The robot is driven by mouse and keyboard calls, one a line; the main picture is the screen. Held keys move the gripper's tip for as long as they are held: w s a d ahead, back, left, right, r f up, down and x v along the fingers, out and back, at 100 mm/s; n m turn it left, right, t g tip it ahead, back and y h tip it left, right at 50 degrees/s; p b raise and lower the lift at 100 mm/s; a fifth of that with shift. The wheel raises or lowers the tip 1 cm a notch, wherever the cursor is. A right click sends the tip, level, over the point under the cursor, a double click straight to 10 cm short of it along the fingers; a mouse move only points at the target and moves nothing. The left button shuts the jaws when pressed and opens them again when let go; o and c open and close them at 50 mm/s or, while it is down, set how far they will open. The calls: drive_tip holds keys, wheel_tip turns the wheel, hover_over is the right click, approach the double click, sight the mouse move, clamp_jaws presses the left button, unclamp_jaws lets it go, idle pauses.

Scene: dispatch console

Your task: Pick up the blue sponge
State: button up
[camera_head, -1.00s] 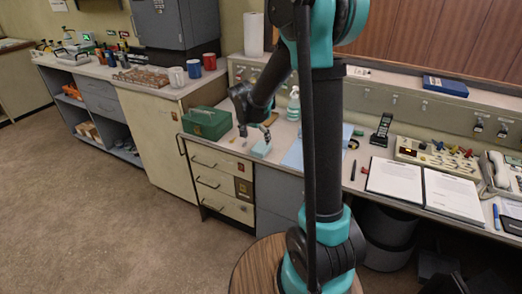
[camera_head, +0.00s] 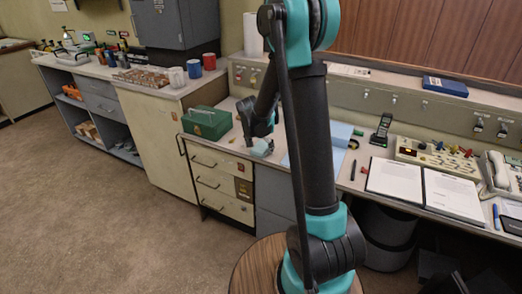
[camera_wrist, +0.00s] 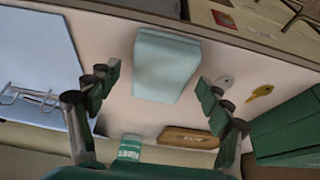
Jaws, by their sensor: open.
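The blue sponge (camera_wrist: 166,66) is a pale blue block lying on the console desktop, near the front edge. In the wrist view it is in the upper middle, beyond and between my fingertips. My gripper (camera_wrist: 160,86) is open and empty, with one finger to each side of the sponge's near end. I cannot tell the height left between fingers and desktop. In the head view my gripper (camera_head: 259,138) is over the sponge (camera_head: 262,151) and hides part of it.
A green box (camera_head: 207,122) stands left of the sponge, and a light blue sheet (camera_wrist: 40,55) lies on the other side. A wooden brush (camera_wrist: 188,138), a bottle (camera_wrist: 130,147), a yellow key tag (camera_wrist: 262,90) and a white tag (camera_wrist: 224,81) are close by.

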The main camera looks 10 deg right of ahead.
sight(260, 147)
drive_tip(key=c, duration=1.2)
wheel_tip(260, 147, up, 20)
drive_tip(key=o, duration=0.6)
drive_tip(key=shift+c, duration=0.2)
drive_tip(key=c, duration=0.5)
drive_tip(key=shift+w+a, duration=0.1)
